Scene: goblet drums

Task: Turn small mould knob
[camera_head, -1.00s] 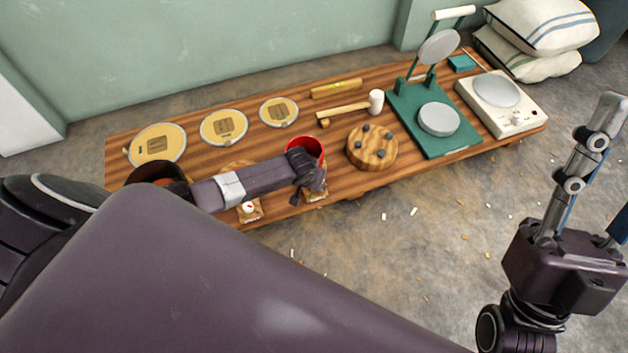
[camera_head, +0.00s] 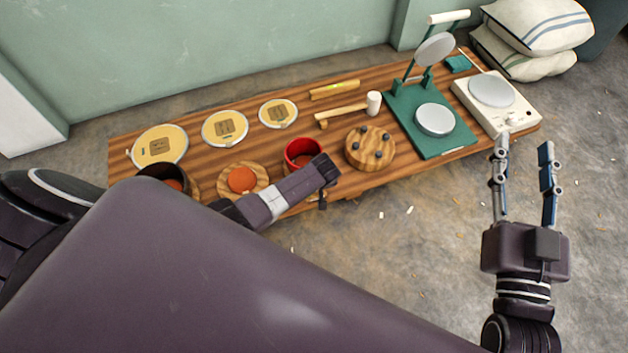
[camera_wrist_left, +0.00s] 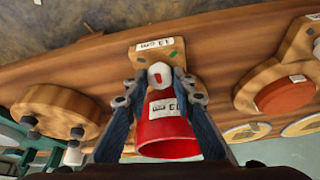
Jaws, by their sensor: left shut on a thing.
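The small mould, a red cup (camera_head: 297,150), stands at the table's front edge; it also shows in the left wrist view (camera_wrist_left: 167,137), with a white label. Its knob (camera_wrist_left: 159,75) is white with a red mark and sits on a labelled wooden base (camera_wrist_left: 155,47). My left gripper (camera_wrist_left: 160,72) has its fingertips closed on both sides of the knob. In the head view the left gripper (camera_head: 322,175) is at the front of the red cup, and its wrist hides the knob. My right gripper (camera_head: 521,145) is open and empty, in front of the white heater.
A round wooden block with dark pegs (camera_head: 357,160), a mallet (camera_head: 345,110) and a green press (camera_head: 400,105) stand to the right of the mould. The white heater (camera_head: 528,117) is at the table's right end. An orange disc (camera_head: 241,180) and a dark pot (camera_head: 152,168) are left.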

